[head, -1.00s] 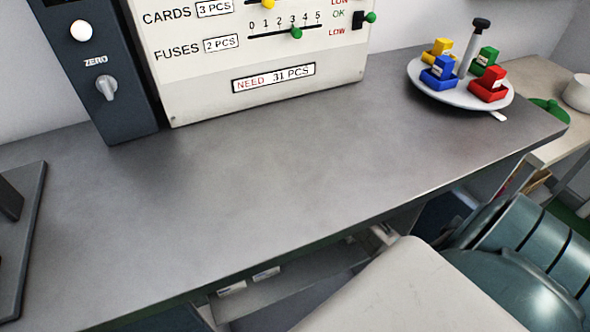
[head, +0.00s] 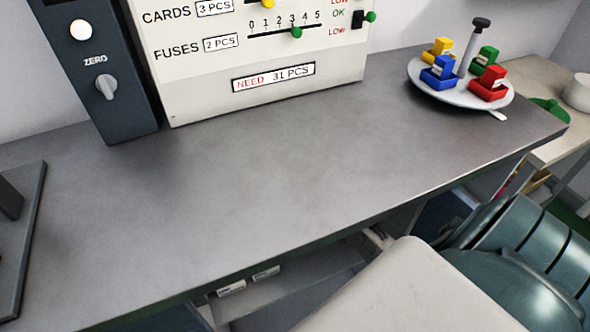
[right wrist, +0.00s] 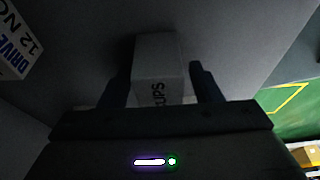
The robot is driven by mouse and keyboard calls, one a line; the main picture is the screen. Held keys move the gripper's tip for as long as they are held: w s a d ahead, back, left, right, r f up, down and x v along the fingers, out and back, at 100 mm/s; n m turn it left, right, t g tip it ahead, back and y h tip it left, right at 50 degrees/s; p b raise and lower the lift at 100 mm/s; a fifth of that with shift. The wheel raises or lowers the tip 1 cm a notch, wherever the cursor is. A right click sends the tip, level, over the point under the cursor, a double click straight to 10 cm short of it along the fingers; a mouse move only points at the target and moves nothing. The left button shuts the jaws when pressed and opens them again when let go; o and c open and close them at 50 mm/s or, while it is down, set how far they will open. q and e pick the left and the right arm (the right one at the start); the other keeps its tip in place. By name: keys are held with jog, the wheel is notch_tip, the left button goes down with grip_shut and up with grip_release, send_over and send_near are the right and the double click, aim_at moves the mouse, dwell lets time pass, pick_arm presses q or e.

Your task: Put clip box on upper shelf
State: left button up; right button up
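The clip box (right wrist: 158,60) is a pale box with dark lettering, partly readable, in the right wrist view. It sits between the two dark fingers of my right gripper (right wrist: 160,88). In the head view the right gripper and the box are hidden below the bench top. The left gripper is in neither view. A shelf (head: 290,296) with small white labels shows under the bench edge.
A white box with blue lettering (right wrist: 14,45) is at the left of the right wrist view. The grey bench top (head: 250,185) is mostly clear. A round tray (head: 440,97) with coloured bins stands at its right end, and a counting panel (head: 265,95) at the back.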

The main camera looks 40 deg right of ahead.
jog(key=v, duration=0.7)
jog(key=shift+p, duration=0.3)
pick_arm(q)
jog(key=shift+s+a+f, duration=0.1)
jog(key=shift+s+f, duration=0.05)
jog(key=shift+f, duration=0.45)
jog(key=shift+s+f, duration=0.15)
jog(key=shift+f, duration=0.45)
pick_arm(e)
jog(key=shift+d+r, duration=0.15)
jog(key=shift+r, duration=0.25)
